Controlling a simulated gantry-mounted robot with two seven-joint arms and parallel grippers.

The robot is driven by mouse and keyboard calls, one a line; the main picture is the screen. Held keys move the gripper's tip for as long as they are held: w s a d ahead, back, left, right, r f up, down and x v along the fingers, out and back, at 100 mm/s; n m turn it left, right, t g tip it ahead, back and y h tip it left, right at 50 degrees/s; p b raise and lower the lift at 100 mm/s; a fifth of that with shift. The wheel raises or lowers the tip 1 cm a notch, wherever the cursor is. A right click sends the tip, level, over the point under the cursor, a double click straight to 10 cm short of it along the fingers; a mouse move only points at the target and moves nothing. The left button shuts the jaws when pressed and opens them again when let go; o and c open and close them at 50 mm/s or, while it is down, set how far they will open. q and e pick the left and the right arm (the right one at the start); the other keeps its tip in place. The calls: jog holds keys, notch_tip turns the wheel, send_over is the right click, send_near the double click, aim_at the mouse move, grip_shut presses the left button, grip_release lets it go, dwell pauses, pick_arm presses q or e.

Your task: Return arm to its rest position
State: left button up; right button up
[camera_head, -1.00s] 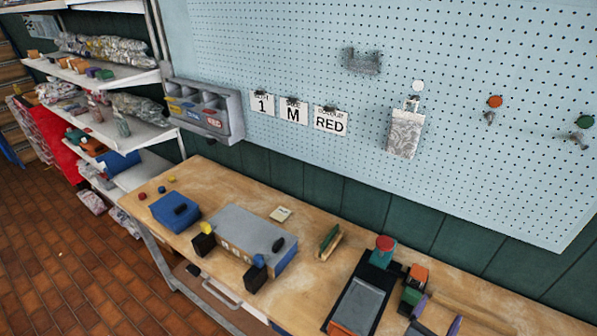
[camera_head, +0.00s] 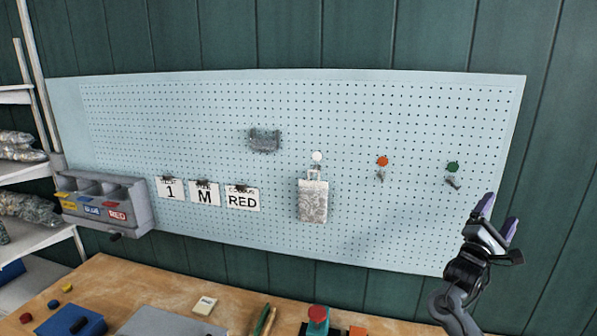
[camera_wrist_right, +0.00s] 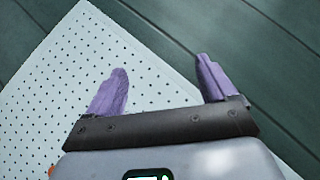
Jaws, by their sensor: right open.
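My right gripper (camera_head: 498,218) is raised at the right edge of the pale blue pegboard (camera_head: 400,120). Its two purple fingers are apart with nothing between them. In the right wrist view the open right gripper (camera_wrist_right: 160,88) faces a corner of the pegboard (camera_wrist_right: 50,90) and the dark green wall. I cannot tell whether it touches the board. My left gripper is in neither view.
The pegboard holds a patterned tag (camera_head: 312,202), an orange knob (camera_head: 382,161), a green knob (camera_head: 453,167), cards (camera_head: 205,194) and a grey bin rack (camera_head: 105,205). The wooden bench (camera_head: 140,285) below bears a blue box (camera_head: 72,320) and other items.

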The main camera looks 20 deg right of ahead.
jog(key=w+f+m+t+y, duration=0.2)
jog(key=w+f+t+y, duration=0.2)
jog(key=w+f+y, duration=0.35)
jog(key=w+a+f+m+g+y, duration=0.1)
jog(key=w+a+f+m+y, duration=0.15)
jog(key=f, duration=0.35)
jog(key=w+a+f+m+g+y, duration=0.1)
jog(key=a+f+m+y, duration=0.25)
jog(key=f, duration=0.35)
jog(key=s+a+f+g+y, duration=0.25)
jog(key=s+a+f, duration=0.35)
jog(key=a+f, duration=0.5)
jog(key=s+a+f+g+y, duration=0.1)
jog(key=s+a+f+y, duration=0.2)
jog(key=s+a+f, duration=0.65)
jog(key=s+a+y, duration=0.5)
jog(key=s+a, duration=1.4)
jog(key=a, duration=0.4)
notch_tip(320, 180, up, 18)
jog(key=p, duration=1.7)
jog(key=shift+s, duration=0.2)
